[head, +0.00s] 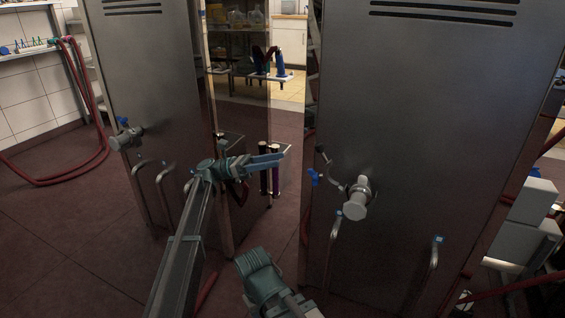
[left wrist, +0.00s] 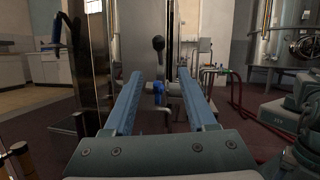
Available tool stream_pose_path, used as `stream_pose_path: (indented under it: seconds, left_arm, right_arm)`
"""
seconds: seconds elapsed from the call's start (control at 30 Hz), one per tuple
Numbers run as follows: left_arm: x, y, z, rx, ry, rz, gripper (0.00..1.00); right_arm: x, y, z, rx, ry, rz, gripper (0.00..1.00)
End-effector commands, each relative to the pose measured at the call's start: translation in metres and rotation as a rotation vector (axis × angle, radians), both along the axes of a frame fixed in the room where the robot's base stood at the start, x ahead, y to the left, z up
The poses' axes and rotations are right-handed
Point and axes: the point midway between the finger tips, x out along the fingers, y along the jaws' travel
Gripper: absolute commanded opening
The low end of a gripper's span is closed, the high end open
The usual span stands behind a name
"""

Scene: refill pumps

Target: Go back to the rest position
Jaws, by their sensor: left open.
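My left gripper (head: 280,157) is extended from its arm in the middle of the head view, its blue fingers pointing right. In the left wrist view my left gripper (left wrist: 160,80) shows two blue fingers spread wide apart, with nothing held between them. A black-knobbed lever and a small blue fitting (left wrist: 158,88) appear beyond the gap, apart from the fingers. Part of my own arm shows at the bottom centre of the head view. My right gripper's fingers are not in view.
Two tall metal cabinets stand left (head: 150,90) and right (head: 430,120), each with a valve; the right valve (head: 357,197) faces me. Between them, dark bottles (head: 270,178) sit in a holder. Red hoses (head: 85,100) hang at left. Open reddish floor (head: 60,225) lies at left.

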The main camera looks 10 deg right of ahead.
Motion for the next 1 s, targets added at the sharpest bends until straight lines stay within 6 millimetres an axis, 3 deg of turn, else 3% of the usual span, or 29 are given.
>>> stream_pose_path:
  seconds: [0.33,0.47,0.57,0.77,0.87,1.0]
  left_arm:
    - [0.001,0.002,-0.001,0.0,0.0,0.0,0.57]
    - [-0.011,0.003,-0.011,0.036,-0.047,0.026,0.57]
    - [-0.035,0.007,-0.04,0.126,-0.174,0.086,0.57]
    - [-0.096,0.039,-0.132,0.416,-0.619,0.163,0.57]
    - [-0.124,0.07,-0.177,0.565,-0.86,0.128,0.57]
    - [-0.162,0.128,-0.231,0.756,-1.187,-0.014,0.57]
  right_arm:
    - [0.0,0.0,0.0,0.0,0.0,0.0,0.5]
    - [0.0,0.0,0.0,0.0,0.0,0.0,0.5]
    - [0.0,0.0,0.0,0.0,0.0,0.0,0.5]
    - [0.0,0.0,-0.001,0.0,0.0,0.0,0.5]
    - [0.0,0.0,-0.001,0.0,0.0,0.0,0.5]
    - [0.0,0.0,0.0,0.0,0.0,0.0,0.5]
